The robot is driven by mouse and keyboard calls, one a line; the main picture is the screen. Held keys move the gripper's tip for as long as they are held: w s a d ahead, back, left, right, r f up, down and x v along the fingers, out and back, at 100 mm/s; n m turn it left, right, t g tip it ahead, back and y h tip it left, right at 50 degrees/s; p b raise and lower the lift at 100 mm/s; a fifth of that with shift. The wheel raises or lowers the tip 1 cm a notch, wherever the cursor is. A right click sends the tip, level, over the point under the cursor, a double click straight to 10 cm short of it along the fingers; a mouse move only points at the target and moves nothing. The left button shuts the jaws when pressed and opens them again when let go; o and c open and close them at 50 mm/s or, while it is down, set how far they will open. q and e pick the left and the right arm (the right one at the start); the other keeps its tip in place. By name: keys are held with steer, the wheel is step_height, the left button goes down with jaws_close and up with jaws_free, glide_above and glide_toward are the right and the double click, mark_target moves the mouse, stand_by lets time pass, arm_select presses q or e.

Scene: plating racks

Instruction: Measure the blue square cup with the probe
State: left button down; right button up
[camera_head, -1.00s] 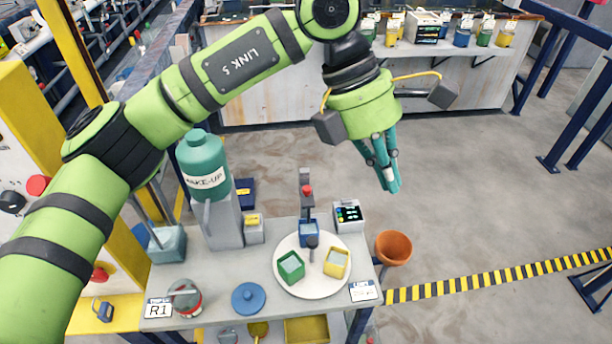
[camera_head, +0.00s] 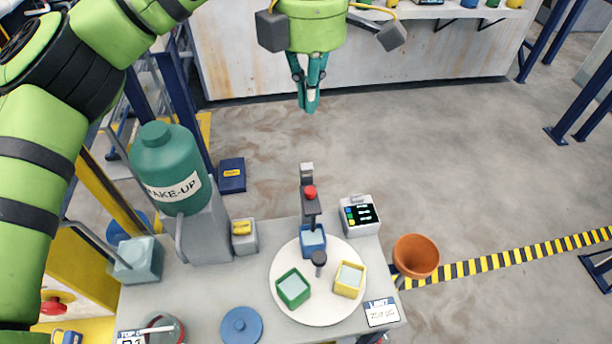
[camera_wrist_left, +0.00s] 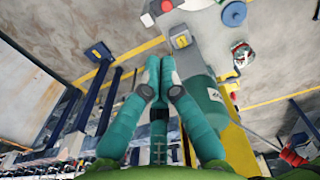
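The blue square cup (camera_head: 313,240) stands at the back of a round white plate (camera_head: 318,313) on the bench. A dark post with a red knob (camera_head: 310,192) rises behind it, and the probe head (camera_head: 311,208) is over the cup; whether its tip is in the liquid is hidden. A green square cup (camera_head: 293,289) and a yellow square cup (camera_head: 349,280) stand on the same plate. My left gripper (camera_head: 309,102) hangs beyond the bench over the floor, away from the cups, its fingers together and empty. Its fingertips also show in the left wrist view (camera_wrist_left: 160,72). My right gripper is not in view.
A display box (camera_head: 360,215) stands right of the post. A green make-up bottle (camera_head: 168,170) on a grey stand and a grey block with a yellow top (camera_head: 244,236) stand left. An orange bowl (camera_head: 416,256) sits off the right edge. A blue lid (camera_head: 241,326) lies in front.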

arm_select(q)
step_height(320, 180, down, 3)
steer(key=s+b, duration=0.2)
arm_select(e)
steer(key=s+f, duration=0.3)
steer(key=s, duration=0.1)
arm_select(q)
steer(key=p, duration=0.3)
glide_toward(309, 187)
step_height(309, 187, down, 6)
steer(key=p, duration=0.2)
steer(key=shift+r+p, duration=0.1)
steer(key=shift+p, duration=0.25)
steer(key=shift+f, duration=0.65)
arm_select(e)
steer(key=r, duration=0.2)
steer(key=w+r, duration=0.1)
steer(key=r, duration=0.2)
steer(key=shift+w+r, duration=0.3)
